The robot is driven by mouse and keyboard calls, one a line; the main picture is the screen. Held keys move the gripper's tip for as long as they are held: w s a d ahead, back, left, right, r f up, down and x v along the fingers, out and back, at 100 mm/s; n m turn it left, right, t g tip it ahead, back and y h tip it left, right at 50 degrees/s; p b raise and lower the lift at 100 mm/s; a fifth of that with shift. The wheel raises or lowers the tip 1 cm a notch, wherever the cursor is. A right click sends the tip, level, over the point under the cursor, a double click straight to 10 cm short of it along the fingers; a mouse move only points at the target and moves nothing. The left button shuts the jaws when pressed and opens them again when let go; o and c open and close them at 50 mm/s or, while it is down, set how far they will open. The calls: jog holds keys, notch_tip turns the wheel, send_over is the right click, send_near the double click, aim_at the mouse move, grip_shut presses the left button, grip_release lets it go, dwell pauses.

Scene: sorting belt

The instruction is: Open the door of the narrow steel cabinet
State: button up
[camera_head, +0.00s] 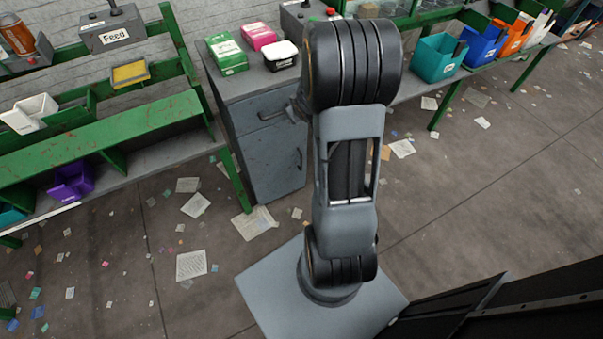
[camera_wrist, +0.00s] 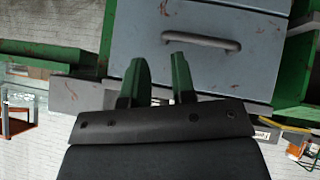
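The narrow steel cabinet (camera_head: 268,140) is a grey-blue unit left of my arm, with a drawer front on top and a door (camera_head: 278,172) below. The door looks shut; its upright handle (camera_head: 299,159) is on its right side. The drawer has a horizontal handle (camera_head: 272,114). In the wrist view, a grey panel (camera_wrist: 205,75) with a horizontal bar handle (camera_wrist: 202,41), apparently the drawer's, fills the middle. My gripper (camera_wrist: 161,68) has its two green fingers apart, with nothing between them. Fingertips show just below the handle in that picture, not around it. My arm mostly hides the gripper in the head view.
A green box (camera_head: 228,56), a pink box (camera_head: 259,37) and a black-and-white tub (camera_head: 281,56) stand on the cabinet top. A green-framed bench (camera_head: 110,130) is at the left. Coloured bins (camera_head: 437,58) line the back right. Papers litter the otherwise open floor.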

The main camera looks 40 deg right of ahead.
jog(key=s+d+f+t+y+b, duration=0.15)
jog(key=f+b, duration=0.25)
jog(key=f, duration=0.8)
jog(key=s+d+f+t+y+b, duration=0.1)
jog(key=s+d+f+t+b, duration=0.2)
jog(key=f, duration=0.9)
jog(key=s+d+f+t+y+b, duration=0.15)
jog(key=f+b, duration=0.35)
jog(key=f, duration=0.7)
jog(key=shift+g, duration=0.4)
jog(key=b+x, duration=0.1)
jog(key=x, duration=0.3)
jog(key=b+x, duration=0.2)
jog(key=x, duration=0.3)
jog(key=b+x, duration=0.1)
jog(key=x, duration=0.4)
jog(key=shift+d+r, duration=0.25)
jog(key=shift+d, duration=0.1)
jog(key=shift+c, duration=0.5)
grip_shut()
